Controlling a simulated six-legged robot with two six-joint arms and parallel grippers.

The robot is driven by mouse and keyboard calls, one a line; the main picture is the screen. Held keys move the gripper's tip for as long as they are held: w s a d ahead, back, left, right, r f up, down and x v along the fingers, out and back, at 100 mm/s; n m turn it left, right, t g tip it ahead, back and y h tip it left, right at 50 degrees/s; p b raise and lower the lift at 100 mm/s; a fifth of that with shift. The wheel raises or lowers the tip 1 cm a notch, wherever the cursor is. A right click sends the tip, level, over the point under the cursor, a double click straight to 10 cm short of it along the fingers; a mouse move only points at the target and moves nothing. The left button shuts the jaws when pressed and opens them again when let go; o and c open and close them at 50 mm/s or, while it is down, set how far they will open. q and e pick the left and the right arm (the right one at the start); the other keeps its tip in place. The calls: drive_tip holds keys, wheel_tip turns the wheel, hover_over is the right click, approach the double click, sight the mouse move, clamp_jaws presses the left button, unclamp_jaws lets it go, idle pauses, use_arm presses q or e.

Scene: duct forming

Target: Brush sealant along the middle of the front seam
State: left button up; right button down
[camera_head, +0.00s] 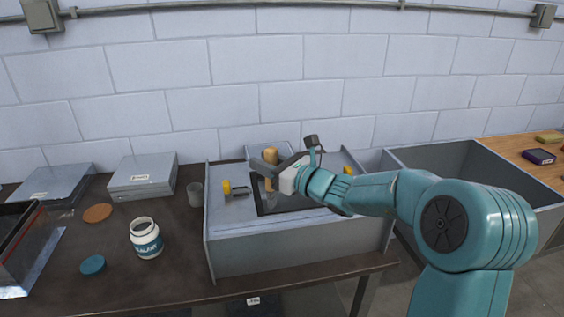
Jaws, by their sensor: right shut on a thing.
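My right gripper (276,172) reaches in from the right over the grey sheet-metal duct (300,247). It is shut on a brush with a tan handle (270,156), held roughly upright above the duct's top. The brush's lower end is partly hidden by the gripper, and I cannot tell whether it touches the metal. The front seam is too small to make out clearly. An open white sealant jar (146,238) with a blue label stands left of the duct. My left gripper is not in view.
Yellow-tipped clamps (236,189) sit on the duct. A grey cup (195,194), a blue lid (93,265), a brown disc (97,213) and grey boxes (143,175) are on the dark table. A large grey bin (432,158) stands right, beside a wooden bench (515,150).

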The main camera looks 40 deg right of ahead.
drive_tip(key=w+a+f+b, duration=0.4)
drive_tip(key=a+f+b, duration=0.1)
drive_tip(key=a+b, duration=0.1)
drive_tip(key=shift+a+b, duration=0.2)
drive_tip(key=shift+b, duration=0.1)
drive_tip(key=shift+d+f+b, duration=0.1)
drive_tip(key=shift+f+b, duration=0.4)
drive_tip(key=shift+b, duration=0.1)
idle(1.2)
drive_tip(key=d, duration=0.1)
drive_tip(key=s+d, duration=0.1)
drive_tip(key=shift+s+d, duration=0.3)
drive_tip(key=shift+d, duration=0.15)
idle(0.3)
